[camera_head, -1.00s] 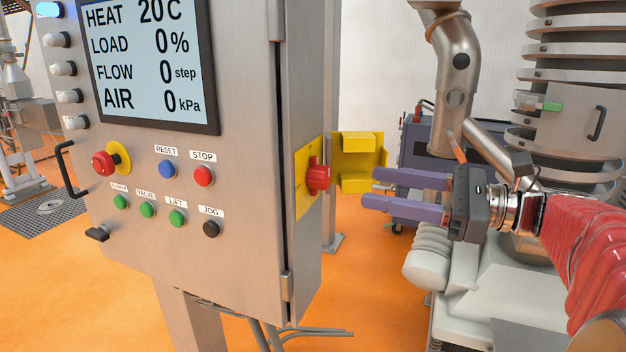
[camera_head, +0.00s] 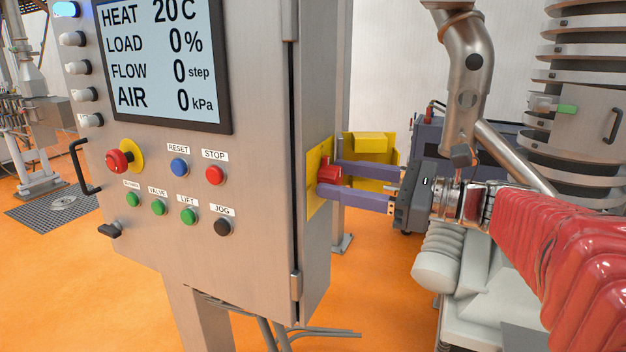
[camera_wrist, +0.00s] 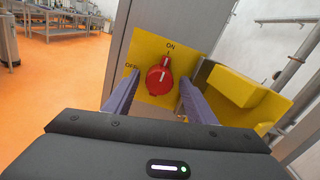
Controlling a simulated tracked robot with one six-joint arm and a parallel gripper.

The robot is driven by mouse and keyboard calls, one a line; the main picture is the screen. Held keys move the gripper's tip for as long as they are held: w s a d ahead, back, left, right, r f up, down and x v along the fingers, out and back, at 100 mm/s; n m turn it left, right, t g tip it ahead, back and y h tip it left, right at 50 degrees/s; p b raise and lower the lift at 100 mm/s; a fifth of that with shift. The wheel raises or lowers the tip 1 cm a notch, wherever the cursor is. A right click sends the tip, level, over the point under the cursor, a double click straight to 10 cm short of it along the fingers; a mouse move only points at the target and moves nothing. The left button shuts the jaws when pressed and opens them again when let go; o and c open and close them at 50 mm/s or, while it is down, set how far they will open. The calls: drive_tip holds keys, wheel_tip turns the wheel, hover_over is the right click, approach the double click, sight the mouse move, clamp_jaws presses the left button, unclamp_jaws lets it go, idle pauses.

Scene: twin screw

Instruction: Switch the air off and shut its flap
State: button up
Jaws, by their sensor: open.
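The red air switch (camera_head: 328,173) sits on a yellow plate (camera_head: 318,198) on the side of the steel cabinet. In the wrist view, the red switch (camera_wrist: 159,80) has its grip pointing up at the ON mark; OFF is printed at the left. The yellow flap (camera_head: 372,143) stands open beside the plate; it also shows at the right of the wrist view (camera_wrist: 238,88). My gripper (camera_head: 328,177) is open, with its purple fingers reaching to either side of the switch. I cannot tell whether they touch it.
The cabinet's front has a display (camera_head: 160,62) reading AIR 0 kPa, a red stop knob (camera_head: 118,161) and several push buttons. A steel pipe (camera_head: 465,75) and a ribbed column (camera_head: 580,90) stand behind my arm at the right. Orange floor is free below.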

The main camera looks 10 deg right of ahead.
drive_tip(key=shift+c, duration=0.5)
drive_tip(key=c, duration=0.9)
drive_tip(key=shift+a, duration=0.15)
drive_tip(key=shift+c, duration=0.2)
